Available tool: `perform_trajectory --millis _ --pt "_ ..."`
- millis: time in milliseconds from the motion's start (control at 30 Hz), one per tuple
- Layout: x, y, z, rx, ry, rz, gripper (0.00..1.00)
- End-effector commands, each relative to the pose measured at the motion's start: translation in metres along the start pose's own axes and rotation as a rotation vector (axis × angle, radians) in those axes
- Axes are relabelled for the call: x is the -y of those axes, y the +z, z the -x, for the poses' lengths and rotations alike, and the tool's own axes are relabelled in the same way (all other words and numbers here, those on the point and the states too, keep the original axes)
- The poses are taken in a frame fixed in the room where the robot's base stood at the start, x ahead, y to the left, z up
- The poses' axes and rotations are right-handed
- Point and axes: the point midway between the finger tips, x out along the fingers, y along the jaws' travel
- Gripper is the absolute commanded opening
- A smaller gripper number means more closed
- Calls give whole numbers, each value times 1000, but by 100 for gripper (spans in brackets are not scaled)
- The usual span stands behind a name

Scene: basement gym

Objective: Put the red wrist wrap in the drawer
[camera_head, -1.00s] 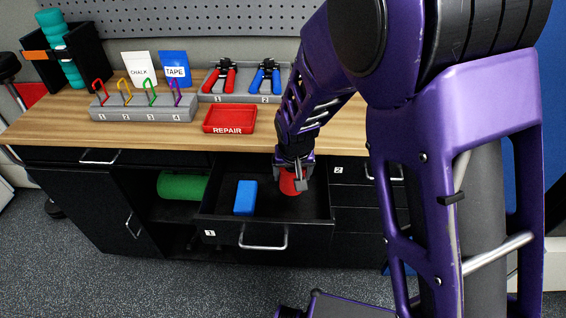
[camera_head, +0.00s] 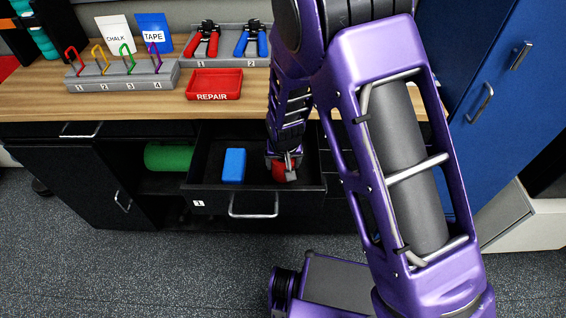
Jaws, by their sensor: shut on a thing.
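The red wrist wrap (camera_head: 278,171) is between the fingers of my gripper (camera_head: 286,171), partly hidden by them. My gripper points down and is shut on the wrap, inside the right part of the open drawer (camera_head: 207,189) labelled 1. I cannot tell whether the wrap touches the drawer floor. A blue block-like item (camera_head: 233,166) lies in the left part of the same drawer, apart from the wrap.
On the wooden bench (camera_head: 150,103) stand a red REPAIR tray (camera_head: 213,84), a grey rack with coloured hooks (camera_head: 122,76) and a holder with red and blue hand grips (camera_head: 228,45). A green roll (camera_head: 168,157) lies left of the drawer. Blue cabinets (camera_head: 520,90) stand at right.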

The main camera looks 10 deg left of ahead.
Motion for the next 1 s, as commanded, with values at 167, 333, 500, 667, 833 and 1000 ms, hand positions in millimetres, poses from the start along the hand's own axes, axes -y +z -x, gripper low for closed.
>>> perform_trajectory --millis 167,333,500,667,833,1000 --pt "0 0 0 0 0 0 4" --pt "0 0 0 0 0 0 97" --pt "0 0 0 0 0 0 100" --pt "0 -1 3 -1 -1 0 100" --pt "1 -1 26 -2 -2 0 100" --pt "1 -2 62 -5 -2 0 100"
